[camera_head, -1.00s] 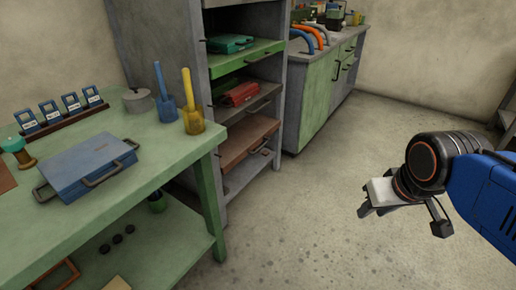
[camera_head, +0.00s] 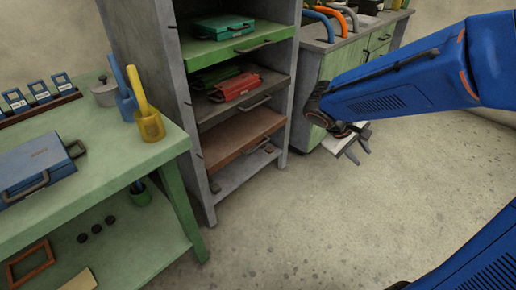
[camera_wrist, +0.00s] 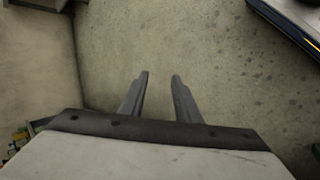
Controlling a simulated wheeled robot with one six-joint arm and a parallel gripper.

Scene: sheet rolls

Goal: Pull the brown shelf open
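The brown shelf (camera_head: 238,138) is a flat reddish-brown board in the grey rack (camera_head: 178,85), below the shelf with the red case. A dark bar handle (camera_head: 258,146) runs along its front edge. My gripper (camera_head: 360,147) is to the right of the rack, in front of the green cabinet and apart from the shelf handle. In the wrist view, the two fingers of my gripper (camera_wrist: 160,75) are spread with bare floor between them. It is open and empty. The brown shelf does not show clearly in the wrist view.
A green shelf (camera_head: 225,45) with a green case is above, and a grey shelf with a red case (camera_head: 238,85) lies between. A green workbench (camera_head: 110,150) stands left of the rack. The green cabinet (camera_head: 342,66) stands behind my arm. The floor (camera_head: 290,220) in front is clear.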

